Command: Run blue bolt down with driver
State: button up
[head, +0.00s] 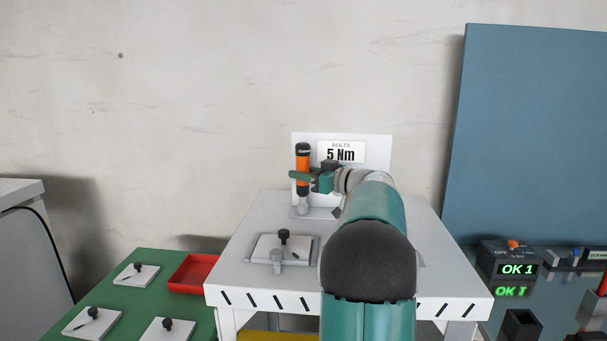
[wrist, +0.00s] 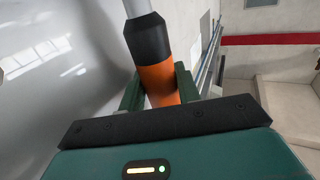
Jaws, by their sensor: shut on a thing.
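The driver (head: 303,162), with an orange body and black end, stands about upright over the back left of the white table. My gripper (head: 304,176) is shut on its orange body. In the wrist view the green fingers of my gripper (wrist: 159,86) sit on both sides of the driver (wrist: 158,78), which has a black collar and a grey shaft beyond. A pale grey rounded piece (head: 303,206) shows below the driver; I cannot tell whether they touch. I cannot make out a blue bolt; my arm hides part of the table.
The white table (head: 238,275) bears a plate with a black knob (head: 284,247) and a "5 Nm" sign (head: 341,153) at the back. A red tray (head: 194,273) and several knobbed plates lie on the green surface at left. An "OK 1" display (head: 517,269) stands at right.

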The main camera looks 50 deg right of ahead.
aim_at(303, 155)
jog(key=shift+r, duration=2.5)
